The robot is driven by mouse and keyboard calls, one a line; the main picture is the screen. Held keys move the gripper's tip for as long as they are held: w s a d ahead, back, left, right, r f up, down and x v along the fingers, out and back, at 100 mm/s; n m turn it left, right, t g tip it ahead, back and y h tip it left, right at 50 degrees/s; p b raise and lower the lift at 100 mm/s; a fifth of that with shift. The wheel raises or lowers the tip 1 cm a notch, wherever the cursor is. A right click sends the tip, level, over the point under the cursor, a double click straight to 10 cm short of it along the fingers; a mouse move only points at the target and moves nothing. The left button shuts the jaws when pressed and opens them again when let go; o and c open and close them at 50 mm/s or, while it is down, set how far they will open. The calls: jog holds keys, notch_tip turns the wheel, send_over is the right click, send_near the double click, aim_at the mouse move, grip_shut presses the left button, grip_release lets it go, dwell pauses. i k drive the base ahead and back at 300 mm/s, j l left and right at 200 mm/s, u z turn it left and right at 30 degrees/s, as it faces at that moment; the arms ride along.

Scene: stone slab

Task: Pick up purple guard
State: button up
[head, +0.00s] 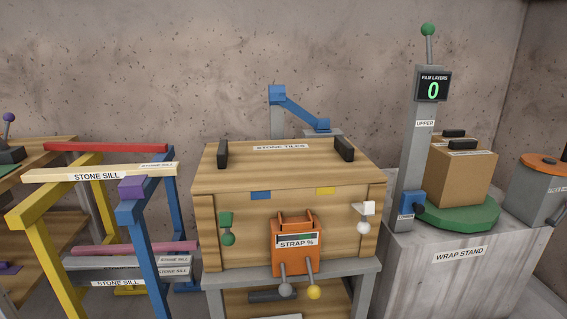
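A small purple block (132,187) sits at the top corner of a blue trestle (140,232), just below the near end of a beige bar labelled STONE SILL (98,176). Another flat purple piece (9,268) lies low at the far left, partly cut off by the picture edge. I cannot tell from the view which of the two is the guard. My gripper is not in view.
A wooden crate labelled STONE TILES (290,185) stands in the middle with an orange STRAP % box (296,247) at its front. A grey WRAP STAND (450,265) with a carton (460,178) is at right. A yellow trestle (45,260) stands at left.

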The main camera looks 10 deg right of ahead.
aim_at(130, 187)
jog(key=i+j+z, duration=0.15)
jog(key=j, duration=0.65)
jog(key=i+j+z, duration=0.2)
jog(key=j, duration=0.65)
jog(key=j+z, duration=0.15)
jog(key=j, duration=0.7)
jog(key=i+j+z, duration=0.1)
jog(key=i+j, duration=0.4)
